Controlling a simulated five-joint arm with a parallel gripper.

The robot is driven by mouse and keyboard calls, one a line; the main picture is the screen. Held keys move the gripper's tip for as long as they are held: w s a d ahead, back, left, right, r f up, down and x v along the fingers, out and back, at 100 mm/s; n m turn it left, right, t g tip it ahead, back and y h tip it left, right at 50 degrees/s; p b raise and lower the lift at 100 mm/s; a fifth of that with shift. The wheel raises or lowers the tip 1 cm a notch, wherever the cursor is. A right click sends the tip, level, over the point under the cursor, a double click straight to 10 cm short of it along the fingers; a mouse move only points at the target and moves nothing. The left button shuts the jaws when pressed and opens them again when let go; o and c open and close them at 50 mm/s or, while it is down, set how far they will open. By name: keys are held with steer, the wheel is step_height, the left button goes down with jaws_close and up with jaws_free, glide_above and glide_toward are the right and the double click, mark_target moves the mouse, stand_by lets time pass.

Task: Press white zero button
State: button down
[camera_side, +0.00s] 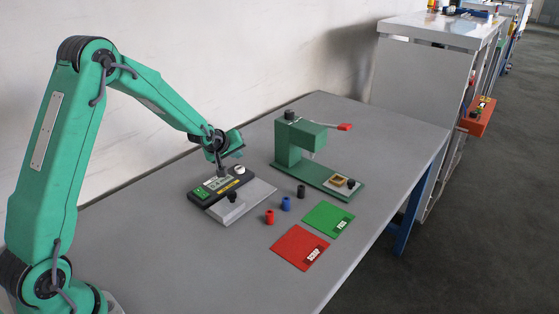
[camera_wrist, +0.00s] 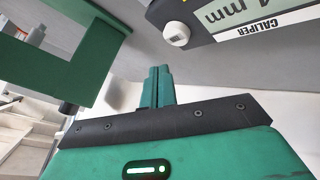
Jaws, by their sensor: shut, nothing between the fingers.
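The white zero button (camera_side: 239,170) sits at the right end of the dark caliper readout unit (camera_side: 207,191). In the wrist view the white button (camera_wrist: 176,34) stands out from the unit's end, beside the grey "mm" display and the CALIPER label. My gripper (camera_side: 221,170) is over the readout unit, to the left of the button in the side view. In the wrist view my gripper (camera_wrist: 157,72) shows two green fingers pressed together and empty, with the tips below and left of the button. A visible gap separates them from the button in that picture.
A green press-like stand (camera_side: 290,155) with a red lever is to the right. Small red (camera_side: 269,216), blue (camera_side: 286,204) and black (camera_side: 301,191) cylinders stand in front. A red SCRAP mat (camera_side: 290,246) and a green mat (camera_side: 325,214) lie near the table's front.

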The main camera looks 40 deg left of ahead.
mark_target(238, 170)
steer(key=shift+f, duration=1.1)
steer(key=shift+d+f, duration=0.1)
steer(key=shift+f, duration=0.75)
stand_by(2.3)
steer(key=shift+r, duration=0.1)
stand_by(0.3)
steer(key=shift+r, duration=0.75)
steer(key=shift+r, duration=2.55)
